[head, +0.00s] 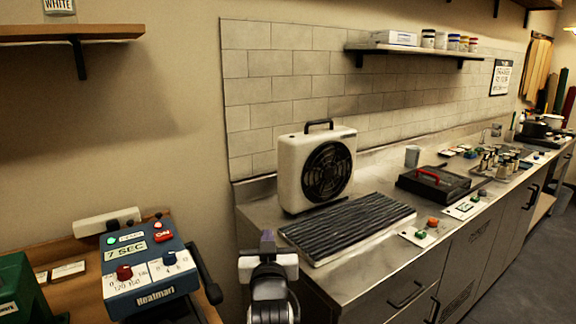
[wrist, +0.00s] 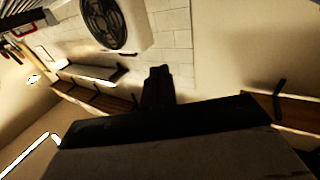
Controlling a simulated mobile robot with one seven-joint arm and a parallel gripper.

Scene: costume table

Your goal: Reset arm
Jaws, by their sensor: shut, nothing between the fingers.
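My gripper (head: 267,240) is at the bottom middle of the head view, in front of the left end of the steel counter (head: 370,262). Its fingers are together with nothing between them. In the wrist view the closed fingers (wrist: 158,84) are a dark shape against the pale tiled wall. That view is tilted, with the fan and the shelves at odd angles. My gripper appears apart from the things on the counter.
A white box fan (head: 318,168) and a black ribbed mat (head: 347,226) are on the counter near my gripper. A blue control box (head: 150,268) is on a wooden table at left. Grey floor shows at lower right.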

